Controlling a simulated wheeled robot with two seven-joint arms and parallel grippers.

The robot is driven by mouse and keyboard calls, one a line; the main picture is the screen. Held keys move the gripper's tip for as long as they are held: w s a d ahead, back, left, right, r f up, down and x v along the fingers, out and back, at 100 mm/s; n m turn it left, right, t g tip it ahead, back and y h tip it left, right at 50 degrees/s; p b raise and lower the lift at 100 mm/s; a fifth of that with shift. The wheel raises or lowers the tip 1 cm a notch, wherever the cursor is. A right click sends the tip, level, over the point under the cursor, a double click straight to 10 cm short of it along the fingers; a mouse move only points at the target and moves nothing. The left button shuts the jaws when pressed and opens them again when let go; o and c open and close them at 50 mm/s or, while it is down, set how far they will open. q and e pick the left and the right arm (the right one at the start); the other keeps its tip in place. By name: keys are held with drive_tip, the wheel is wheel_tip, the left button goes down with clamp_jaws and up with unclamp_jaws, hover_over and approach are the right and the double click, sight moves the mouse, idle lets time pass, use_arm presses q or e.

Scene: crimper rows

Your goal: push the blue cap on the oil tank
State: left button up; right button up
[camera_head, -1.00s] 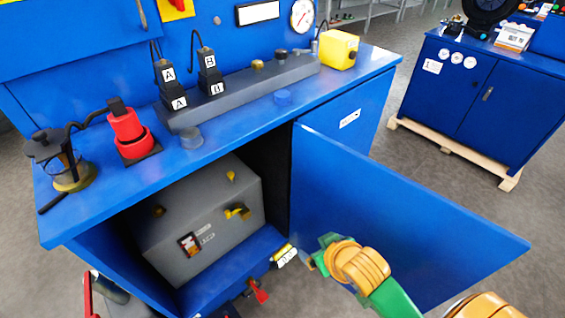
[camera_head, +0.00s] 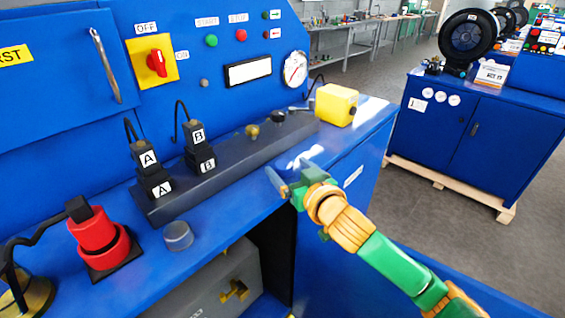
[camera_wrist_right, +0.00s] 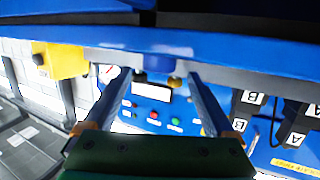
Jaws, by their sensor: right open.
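The blue cap (camera_wrist_right: 162,62) shows in the right wrist view, which is upside down. It lies ahead of my right gripper, between the lines of its two fingers. In the head view my right gripper (camera_head: 290,181) is open and empty over the front edge of the blue bench top, and I cannot make out the cap clearly behind it. Whether a finger touches the cap I cannot tell. A grey tank (camera_head: 195,299) with a yellow fitting sits in the open cabinet below, mostly hidden by the bench top. My left gripper is out of view.
A grey cap (camera_head: 178,235) and a red device (camera_head: 97,235) stand at the left of the bench. Behind are a dark manifold (camera_head: 225,160) with plugs marked A and B, and a yellow box (camera_head: 336,104). The opened cabinet door (camera_head: 440,270) juts out at lower right.

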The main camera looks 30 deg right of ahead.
sight(285, 165)
drive_tip(key=w, duration=0.2)
drive_tip(key=w+f, duration=0.1)
drive_tip(key=w, duration=0.1)
drive_tip(key=shift+d+f, duration=0.15)
drive_tip(key=shift+d, duration=0.05)
drive_tip(key=shift+s+r, duration=0.2)
drive_tip(key=shift+s, duration=0.2)
drive_tip(key=c, duration=0.8)
drive_tip(key=shift+w, duration=0.15)
drive_tip(key=c, duration=0.6)
